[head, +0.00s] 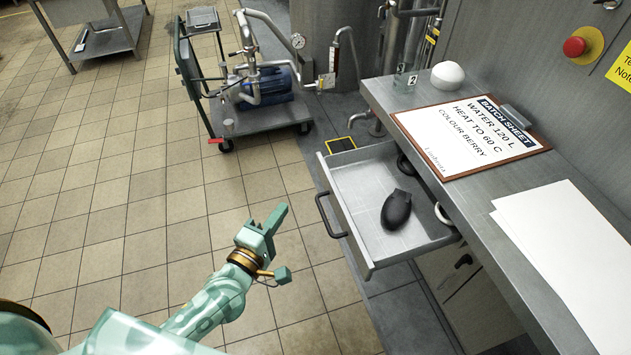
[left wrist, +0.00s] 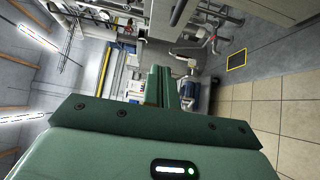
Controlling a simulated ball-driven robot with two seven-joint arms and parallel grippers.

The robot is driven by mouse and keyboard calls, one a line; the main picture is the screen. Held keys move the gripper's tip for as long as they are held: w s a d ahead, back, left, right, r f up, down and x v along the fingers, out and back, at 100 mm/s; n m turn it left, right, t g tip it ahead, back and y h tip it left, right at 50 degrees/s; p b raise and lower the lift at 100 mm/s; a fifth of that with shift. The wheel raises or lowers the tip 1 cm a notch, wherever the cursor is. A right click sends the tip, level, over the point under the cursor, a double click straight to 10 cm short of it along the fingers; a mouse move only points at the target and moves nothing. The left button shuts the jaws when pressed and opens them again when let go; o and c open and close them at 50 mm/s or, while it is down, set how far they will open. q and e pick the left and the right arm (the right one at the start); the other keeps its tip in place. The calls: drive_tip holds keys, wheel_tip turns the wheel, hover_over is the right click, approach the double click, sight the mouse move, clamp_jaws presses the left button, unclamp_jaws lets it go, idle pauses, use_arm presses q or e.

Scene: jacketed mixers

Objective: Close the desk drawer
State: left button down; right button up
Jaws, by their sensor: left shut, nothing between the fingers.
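The desk drawer (head: 356,184) stands pulled out from the grey metal desk (head: 390,92) in the head view. Its dark bar handle (head: 328,216) is on the front panel, facing left. A dark bulb-shaped object (head: 397,210) and some rings lie inside it. My left gripper (head: 277,217) is shut and empty, over the tiled floor to the left of the handle and apart from it. In the left wrist view, its closed fingers (left wrist: 162,88) point away from the camera. My right gripper is not in view.
A clipboard with a batch sheet (head: 470,138), white papers (head: 565,250) and a white dome-shaped item (head: 447,75) lie on the desk. A wheeled pump cart (head: 262,125) stands beyond the drawer.

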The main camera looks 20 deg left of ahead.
use_arm(q)
drive_tip(key=w+d, duration=0.1)
drive_tip(key=w, duration=0.2)
drive_tip(key=w+d, duration=0.1)
drive_tip(key=w, duration=0.2)
drive_tip(key=w+d, duration=0.2)
drive_tip(key=w, duration=0.2)
drive_tip(key=shift+d, duration=0.25)
drive_tip(key=shift+f, duration=0.1)
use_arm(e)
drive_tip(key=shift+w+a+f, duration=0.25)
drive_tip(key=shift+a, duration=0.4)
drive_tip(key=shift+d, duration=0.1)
